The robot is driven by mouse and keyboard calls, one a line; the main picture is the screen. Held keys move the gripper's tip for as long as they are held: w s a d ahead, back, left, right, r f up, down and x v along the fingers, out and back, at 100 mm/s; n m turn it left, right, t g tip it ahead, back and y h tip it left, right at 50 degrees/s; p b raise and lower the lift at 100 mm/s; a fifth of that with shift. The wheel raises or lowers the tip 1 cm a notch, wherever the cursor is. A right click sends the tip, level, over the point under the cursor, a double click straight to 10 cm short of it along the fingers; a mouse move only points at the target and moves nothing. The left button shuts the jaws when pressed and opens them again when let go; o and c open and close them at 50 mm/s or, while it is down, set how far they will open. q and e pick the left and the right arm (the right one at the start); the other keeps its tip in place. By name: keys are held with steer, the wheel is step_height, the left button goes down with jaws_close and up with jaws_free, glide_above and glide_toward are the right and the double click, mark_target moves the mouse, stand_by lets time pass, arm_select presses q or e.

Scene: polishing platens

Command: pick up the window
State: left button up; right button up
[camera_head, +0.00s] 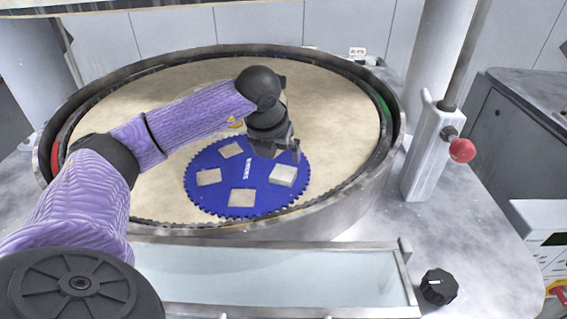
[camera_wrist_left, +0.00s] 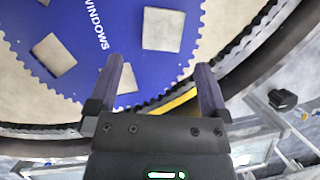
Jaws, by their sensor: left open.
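A blue toothed carrier disc (camera_head: 222,205) lies on the beige round platen, and it also shows in the left wrist view (camera_wrist_left: 140,60). It has several square openings. A pale square window (camera_head: 283,175) sits at its right side and looks slightly raised, with a visible edge. The other squares look flat and beige. My left gripper (camera_head: 283,155) is open and empty above the back right of the disc, just behind the window. In the left wrist view the spread fingers (camera_wrist_left: 160,80) reach over the disc's toothed edge. A pale square (camera_wrist_left: 163,29) shows beyond them. My right gripper is not in view.
A raised metal rim (camera_head: 330,215) surrounds the beige platen (camera_head: 335,110). A white post with a red knob (camera_head: 462,150) stands at the right. A tray (camera_head: 270,280) and a black dial (camera_head: 438,287) are at the front. The platen right of the disc is clear.

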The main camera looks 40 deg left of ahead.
mark_target(283, 174)
arm_select(q)
steer(key=x, duration=0.7)
steer(key=shift+w+d+f, duration=0.1)
steer(key=shift+d+f, duration=0.1)
steer(key=shift+d, duration=0.05)
steer(key=shift+f, duration=0.2)
steer(key=c, duration=1.3)
